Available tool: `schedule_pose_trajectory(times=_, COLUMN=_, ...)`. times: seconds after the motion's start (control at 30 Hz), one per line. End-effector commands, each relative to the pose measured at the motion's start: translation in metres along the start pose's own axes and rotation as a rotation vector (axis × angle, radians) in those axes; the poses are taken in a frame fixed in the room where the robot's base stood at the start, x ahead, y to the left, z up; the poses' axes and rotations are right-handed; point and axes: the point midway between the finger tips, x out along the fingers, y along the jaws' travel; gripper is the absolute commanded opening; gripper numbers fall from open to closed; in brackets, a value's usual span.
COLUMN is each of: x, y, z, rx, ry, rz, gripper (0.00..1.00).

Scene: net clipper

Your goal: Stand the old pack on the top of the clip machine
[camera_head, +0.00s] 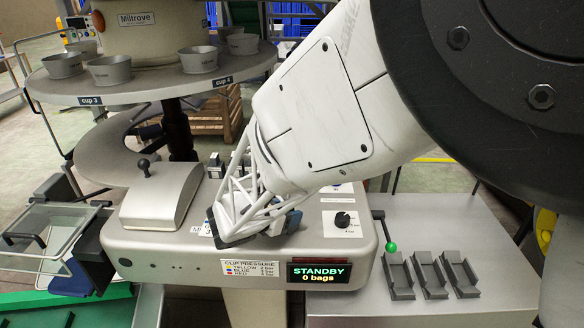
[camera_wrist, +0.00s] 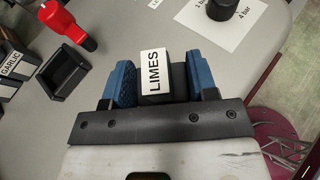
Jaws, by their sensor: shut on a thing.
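The clip machine (camera_head: 180,243) is a light grey rounded body with a STANDBY display (camera_head: 319,274) on its front. My gripper (camera_head: 226,238) is low over its top, left of the pressure dial (camera_head: 343,220). In the wrist view my gripper (camera_wrist: 160,83) has its blue fingers shut on a dark pack (camera_wrist: 178,75) with a white LIMES label. The pack is over the grey machine top; I cannot tell whether it touches. In the head view the pack is hidden behind my gripper.
In the wrist view a black empty holder (camera_wrist: 63,76), a red part (camera_wrist: 66,22) and a GARLIC pack (camera_wrist: 14,62) are at the left. In the head view, a domed cover (camera_head: 161,195) with a black knob is at left, and several grey slots (camera_head: 427,275) at right.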

Motion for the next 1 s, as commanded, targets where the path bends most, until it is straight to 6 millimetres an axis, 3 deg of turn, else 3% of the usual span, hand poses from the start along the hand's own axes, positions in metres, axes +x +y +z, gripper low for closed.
schedule_pose_trajectory(times=0.17, x=0.001, y=0.000, z=-0.003, rx=-0.001, ry=0.000, rz=0.000, gripper=0.28)
schedule_pose_trajectory(times=0.2, x=0.001, y=0.000, z=-0.003, rx=0.000, ry=0.000, rz=0.000, gripper=0.56)
schedule_pose_trajectory(times=0.37, x=0.001, y=0.000, z=-0.003, rx=0.000, ry=0.000, rz=0.000, gripper=0.78)
schedule_pose_trajectory(times=0.77, x=0.000, y=0.000, z=0.000, rx=0.000, ry=0.000, rz=0.000, gripper=0.78)
schedule_pose_trajectory(times=1.0, x=-0.013, y=0.000, z=-0.001, rx=-0.001, ry=0.000, rz=0.001, gripper=0.78)
